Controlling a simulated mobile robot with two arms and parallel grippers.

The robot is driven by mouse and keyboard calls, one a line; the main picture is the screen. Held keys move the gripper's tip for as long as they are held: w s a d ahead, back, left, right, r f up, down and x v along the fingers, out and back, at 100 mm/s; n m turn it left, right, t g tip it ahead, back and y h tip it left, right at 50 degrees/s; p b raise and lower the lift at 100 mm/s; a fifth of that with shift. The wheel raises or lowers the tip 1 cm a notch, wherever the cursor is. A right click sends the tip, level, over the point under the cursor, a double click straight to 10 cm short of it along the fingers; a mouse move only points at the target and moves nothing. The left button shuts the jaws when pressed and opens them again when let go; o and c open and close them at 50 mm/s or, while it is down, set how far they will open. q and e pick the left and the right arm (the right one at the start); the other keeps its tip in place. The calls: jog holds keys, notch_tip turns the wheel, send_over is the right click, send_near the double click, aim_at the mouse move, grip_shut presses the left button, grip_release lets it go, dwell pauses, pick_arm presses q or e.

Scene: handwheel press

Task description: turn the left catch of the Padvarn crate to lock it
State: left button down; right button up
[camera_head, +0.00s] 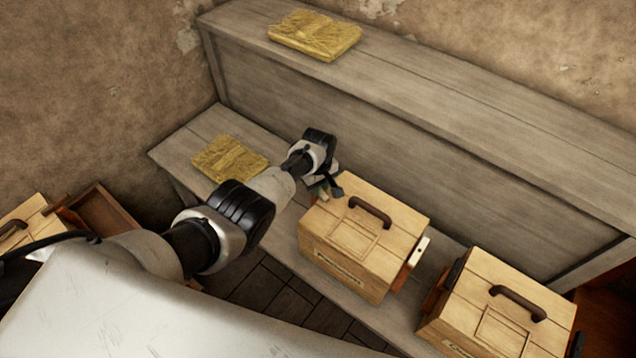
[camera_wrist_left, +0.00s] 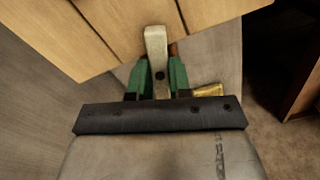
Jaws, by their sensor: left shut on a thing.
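A light wooden crate (camera_head: 345,262) with a brown top handle stands on the low grey bench; the lettering on its front label is too small to read. My left gripper (camera_head: 324,190) is at the crate's left side. In the left wrist view, its green fingers (camera_wrist_left: 157,80) are shut on a pale flat catch (camera_wrist_left: 156,42), which sticks out past them towards the crate's planks (camera_wrist_left: 100,28). In the head view this catch is mostly hidden by the gripper. A pale catch (camera_head: 419,250) shows on the crate's right side. My right gripper is not in view.
A second handled crate (camera_head: 510,300) stands close to the right. Yellow straw-like mats lie on the bench (camera_head: 229,159) and on the higher ledge (camera_head: 315,35) behind. Another crate (camera_head: 25,225) and a brown wooden box (camera_head: 105,215) are at the far left.

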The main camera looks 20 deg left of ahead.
pick_arm(q)
jog(key=shift+n, duration=1.9)
jog(key=c, duration=1)
grip_release()
jog(key=shift+c, duration=0.2)
notch_tip(320, 180, up, 11)
jog(key=p, duration=0.4)
jog(key=shift+p, duration=0.35)
